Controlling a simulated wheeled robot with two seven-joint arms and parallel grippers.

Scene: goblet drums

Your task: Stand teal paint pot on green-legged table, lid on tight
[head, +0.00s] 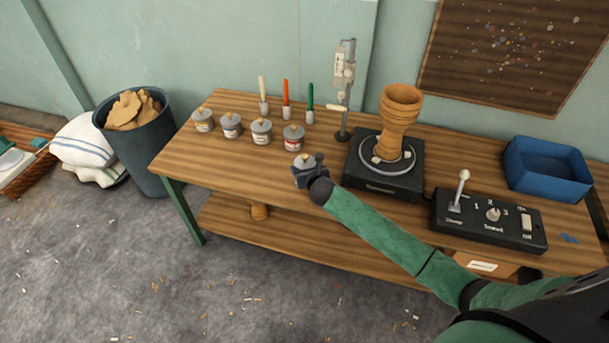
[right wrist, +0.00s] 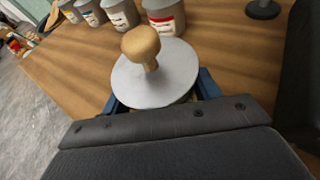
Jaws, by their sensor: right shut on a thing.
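My right gripper (head: 306,176) is shut on a grey-lidded paint pot (head: 304,162) over the front middle of the green-legged table (head: 180,157). In the right wrist view the pot's round grey lid (right wrist: 150,90) with its wooden knob (right wrist: 141,44) sits between the blue fingers. The lid looks level. The pot's body and label are hidden, so I cannot tell its colour, how tightly the lid sits, or whether its base touches the tabletop. My left gripper is out of view.
Several lidded pots with coloured labels, including a red one (head: 293,138), stand in a row behind left. Brushes (head: 286,98) stand behind them. A turntable (head: 385,165) bearing a wooden drum (head: 399,118), a control box (head: 490,220) and a blue bin (head: 548,168) are right.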

